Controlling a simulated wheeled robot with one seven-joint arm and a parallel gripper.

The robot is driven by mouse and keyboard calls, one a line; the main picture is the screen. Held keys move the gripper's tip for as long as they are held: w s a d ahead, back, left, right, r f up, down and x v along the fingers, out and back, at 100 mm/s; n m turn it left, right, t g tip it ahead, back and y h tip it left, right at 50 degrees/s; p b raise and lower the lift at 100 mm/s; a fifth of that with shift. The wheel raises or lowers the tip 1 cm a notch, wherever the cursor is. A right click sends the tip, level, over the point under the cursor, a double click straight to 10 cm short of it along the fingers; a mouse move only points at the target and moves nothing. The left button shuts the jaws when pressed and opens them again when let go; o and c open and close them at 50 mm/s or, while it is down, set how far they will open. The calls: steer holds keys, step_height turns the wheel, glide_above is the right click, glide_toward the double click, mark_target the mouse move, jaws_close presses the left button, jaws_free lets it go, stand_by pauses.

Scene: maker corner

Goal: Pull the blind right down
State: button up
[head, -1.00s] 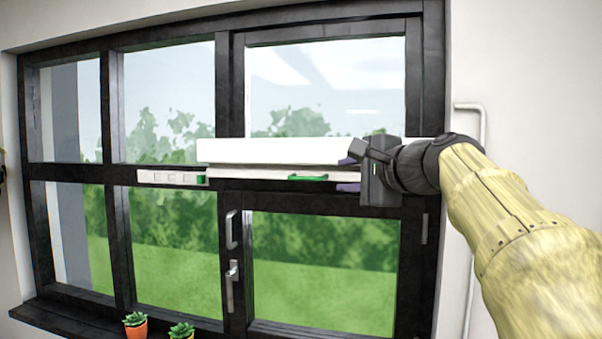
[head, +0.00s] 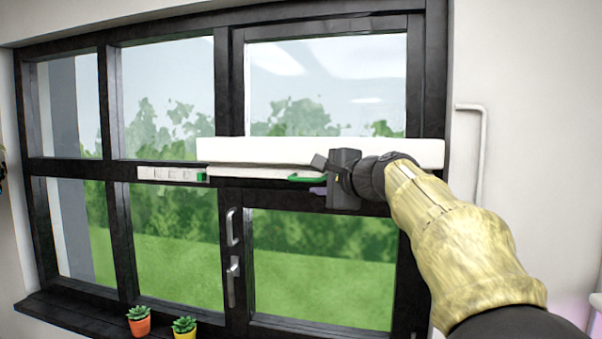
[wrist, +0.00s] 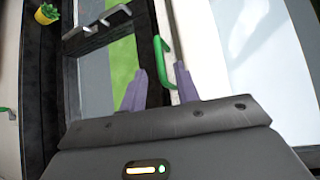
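The blind is rolled up under a long white box (head: 250,151) across the middle of the window. Its white bottom bar (head: 250,172) sits just below the box and carries a green handle (head: 304,179). My gripper (head: 318,179) is at the right end of this handle, partly hiding it. In the wrist view the two purple fingers of my gripper (wrist: 160,78) stand apart. The near end of the green handle (wrist: 163,50) lies at the gap between their tips. I see no firm grip on it.
A white strip with switch-like squares and a green end (head: 170,174) is fixed left of the bar. A window handle (head: 233,280) sticks out below. Potted plants (head: 138,321) (head: 184,327) stand on the dark sill. A white pipe (head: 483,150) runs down the right wall.

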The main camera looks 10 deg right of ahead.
mark_target(307, 179)
steer(key=p+x, duration=0.3)
steer(key=x, duration=0.5)
steer(key=shift+w, duration=0.1)
steer(key=shift+c, duration=0.2)
jaws_close()
